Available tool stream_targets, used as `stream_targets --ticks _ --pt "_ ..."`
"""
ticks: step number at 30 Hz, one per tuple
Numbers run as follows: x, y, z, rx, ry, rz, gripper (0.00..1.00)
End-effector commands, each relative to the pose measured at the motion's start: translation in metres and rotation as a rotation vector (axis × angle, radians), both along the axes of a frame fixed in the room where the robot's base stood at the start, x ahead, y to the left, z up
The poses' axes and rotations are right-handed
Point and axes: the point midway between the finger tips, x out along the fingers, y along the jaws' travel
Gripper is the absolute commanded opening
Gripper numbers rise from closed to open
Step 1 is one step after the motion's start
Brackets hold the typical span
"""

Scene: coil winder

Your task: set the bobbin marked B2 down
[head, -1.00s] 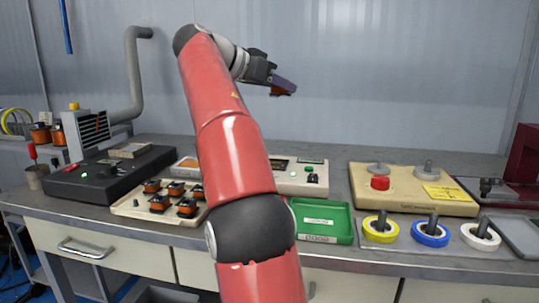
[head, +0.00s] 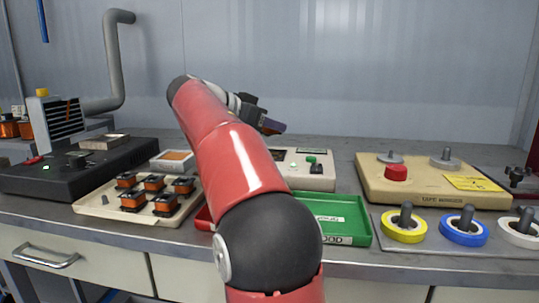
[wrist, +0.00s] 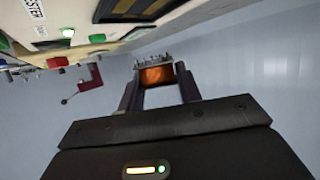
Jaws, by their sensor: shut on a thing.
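My gripper (head: 268,125) is raised above the back of the bench, beyond my red arm. In the wrist view (wrist: 158,88) its two fingers are shut on a bobbin (wrist: 157,75) with an orange winding and metal pins. The bobbin hangs clear of any surface, and no mark on it can be read. In the head view the bobbin is small and mostly hidden by the fingers.
A beige tray (head: 90,207) holds several bobbins at the left. A green tray (head: 358,229) and a partly hidden red tray (head: 203,218) lie near the front. Behind are a tester (head: 318,182), a black unit (head: 40,180) and a tape winder (head: 375,185). Tape rolls (head: 463,232) stand at right.

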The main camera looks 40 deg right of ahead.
Motion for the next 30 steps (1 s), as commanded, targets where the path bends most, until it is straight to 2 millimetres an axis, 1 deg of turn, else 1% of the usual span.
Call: stream_targets --ticks 1,5,9,12,15,20,21,25,30 --pt "0.000 0.000 -0.007 0.000 0.001 -0.001 0.08" --pt "0.000 0.000 -0.015 0.000 0.001 0.000 0.08" --pt "0.000 0.000 -0.036 0.000 0.002 0.000 0.08" --pt "0.000 0.000 -0.047 -0.001 0.001 -0.001 0.08" --pt "0.000 0.000 -0.051 -0.001 0.000 0.000 0.08" --pt "0.000 0.000 -0.052 0.001 0.001 -0.001 0.08" --pt "0.000 0.000 -0.052 0.002 0.001 -0.001 0.38" --pt "0.000 0.000 -0.052 0.001 0.001 -0.001 0.55" --pt "0.000 0.000 -0.051 0.001 0.000 0.000 0.56"
